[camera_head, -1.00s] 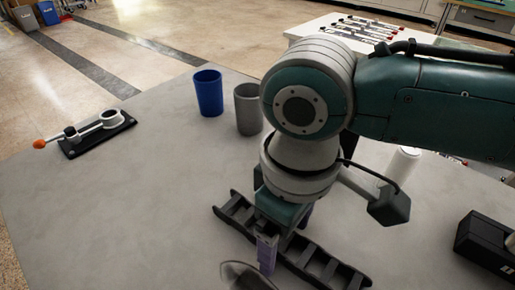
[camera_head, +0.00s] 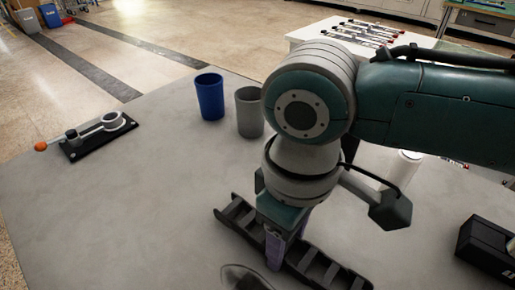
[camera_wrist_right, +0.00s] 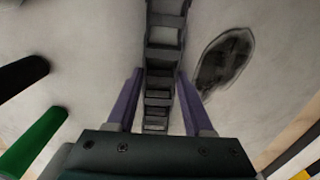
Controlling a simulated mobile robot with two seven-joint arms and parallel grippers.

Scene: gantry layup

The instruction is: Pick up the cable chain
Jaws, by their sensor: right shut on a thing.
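The cable chain (camera_head: 318,264) is a dark, ladder-like strip lying diagonally on the grey table. My right gripper (camera_head: 285,252) points down over its middle, with the purple fingers on either side of the chain. In the right wrist view the chain (camera_wrist_right: 161,55) runs between the two fingers (camera_wrist_right: 156,100), and the gripper is shut on it. The chain seems to rest on the table still; any small gap beneath it cannot be told. My left gripper is not in view.
A blue cup (camera_head: 210,97) and a grey cup (camera_head: 249,112) stand behind the chain. A toggle clamp with an orange tip (camera_head: 96,136) is at the left. A black box (camera_head: 488,246) is at the right. A dark oval thing (camera_wrist_right: 224,62) lies beside the chain.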

